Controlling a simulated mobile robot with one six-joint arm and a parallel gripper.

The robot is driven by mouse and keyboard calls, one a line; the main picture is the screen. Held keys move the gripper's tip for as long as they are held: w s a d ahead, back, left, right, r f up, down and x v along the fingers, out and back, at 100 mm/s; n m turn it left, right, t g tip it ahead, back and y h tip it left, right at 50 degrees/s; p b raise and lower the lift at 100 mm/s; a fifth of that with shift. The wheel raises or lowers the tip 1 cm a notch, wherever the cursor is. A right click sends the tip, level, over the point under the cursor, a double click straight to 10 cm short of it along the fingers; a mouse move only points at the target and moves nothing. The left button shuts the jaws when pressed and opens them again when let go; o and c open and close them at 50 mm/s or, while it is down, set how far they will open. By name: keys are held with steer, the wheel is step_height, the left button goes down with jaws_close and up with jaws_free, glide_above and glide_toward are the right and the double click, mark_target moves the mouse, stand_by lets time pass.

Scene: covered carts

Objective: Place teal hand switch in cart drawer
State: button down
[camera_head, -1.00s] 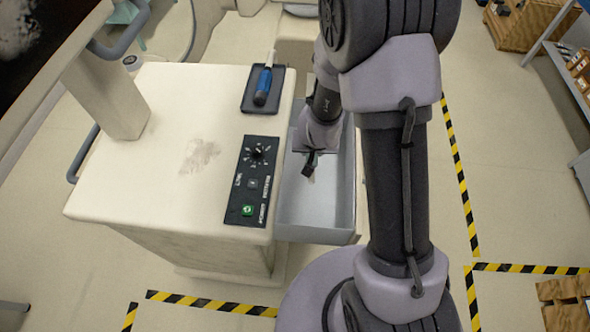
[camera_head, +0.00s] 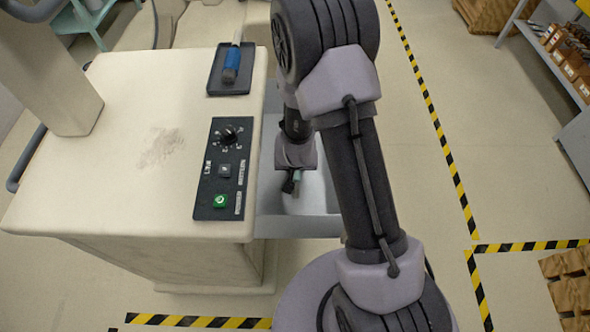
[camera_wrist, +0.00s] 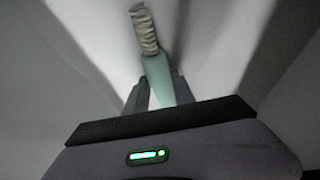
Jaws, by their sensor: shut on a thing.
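My gripper (camera_head: 291,184) is down over the open grey drawer (camera_head: 300,226) on the cart's right side. In the wrist view my gripper (camera_wrist: 158,90) is shut on the teal hand switch (camera_wrist: 157,72), with one finger on each side of its body. A beige coiled cord end (camera_wrist: 144,30) sticks out beyond the fingertips. In the head view only a small teal bit of the switch (camera_head: 297,176) shows by the fingers. Pale drawer surfaces surround it in the wrist view; whether the switch touches them I cannot tell. My arm hides part of the drawer.
The beige cart top (camera_head: 120,150) carries a black control panel (camera_head: 222,170) and a dark tray (camera_head: 231,80) with a blue-handled tool (camera_head: 232,65). A beige post (camera_head: 50,80) stands at the left. Shelving (camera_head: 565,60) is at the far right; open floor lies between.

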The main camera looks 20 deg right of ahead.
steer(key=shift+f, duration=0.1)
steer(key=c, duration=1.1)
jaws_free()
steer(key=shift+o, duration=0.2)
steer(key=s+a+r+t+y+p, duration=0.1)
steer(key=s+a+r+p, duration=0.2)
steer(key=r, duration=1)
steer(key=s+a+r+y+p, duration=0.1)
steer(key=s+a+r+p, duration=0.15)
steer(key=r, duration=1.15)
steer(key=s+r+y, duration=0.1)
steer(key=s+r, duration=1.3)
steer(key=s, duration=0.2)
steer(key=shift+a+m+t, duration=0.3)
steer(key=shift+a+m, duration=0.05)
steer(key=shift+m, duration=0.05)
